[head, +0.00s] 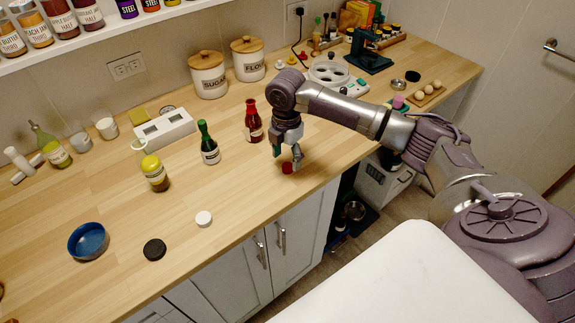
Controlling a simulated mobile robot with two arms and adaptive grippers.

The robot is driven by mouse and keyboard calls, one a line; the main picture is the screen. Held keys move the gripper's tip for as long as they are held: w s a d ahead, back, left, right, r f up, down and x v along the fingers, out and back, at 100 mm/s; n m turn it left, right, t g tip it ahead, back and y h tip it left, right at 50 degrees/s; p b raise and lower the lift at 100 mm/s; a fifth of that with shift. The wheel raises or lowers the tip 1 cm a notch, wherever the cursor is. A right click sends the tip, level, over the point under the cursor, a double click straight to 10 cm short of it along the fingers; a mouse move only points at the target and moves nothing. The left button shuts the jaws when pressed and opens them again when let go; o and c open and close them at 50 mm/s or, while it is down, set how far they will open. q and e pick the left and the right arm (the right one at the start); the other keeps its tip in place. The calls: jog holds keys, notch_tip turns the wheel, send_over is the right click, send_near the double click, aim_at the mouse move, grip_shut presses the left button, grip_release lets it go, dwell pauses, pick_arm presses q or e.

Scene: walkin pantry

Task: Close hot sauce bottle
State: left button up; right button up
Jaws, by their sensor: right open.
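A red bottle with a pale label (254,122), likely the hot sauce, stands upright on the wooden counter. Its label is too small to read, and no separate cap can be made out on its neck. A small red cap (287,169) lies on the counter to the right of and nearer than the bottle. My right gripper (287,161) points down, open, with its fingertips just above or around the red cap; I cannot tell whether they touch it. My left gripper is out of view.
A green bottle (208,146) and a yellow-topped jar (155,174) stand to the left. A white cap (204,218), a black lid (154,250) and a blue bowl (90,240) lie nearer the front edge. Sugar (208,77) and flour canisters stand behind. The counter between is clear.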

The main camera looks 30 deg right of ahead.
aim_at(287, 166)
notch_tip(287, 166, down, 3)
jog(key=shift+d+f, duration=0.1)
jog(key=shift+f, duration=0.1)
jog(key=c, duration=0.8)
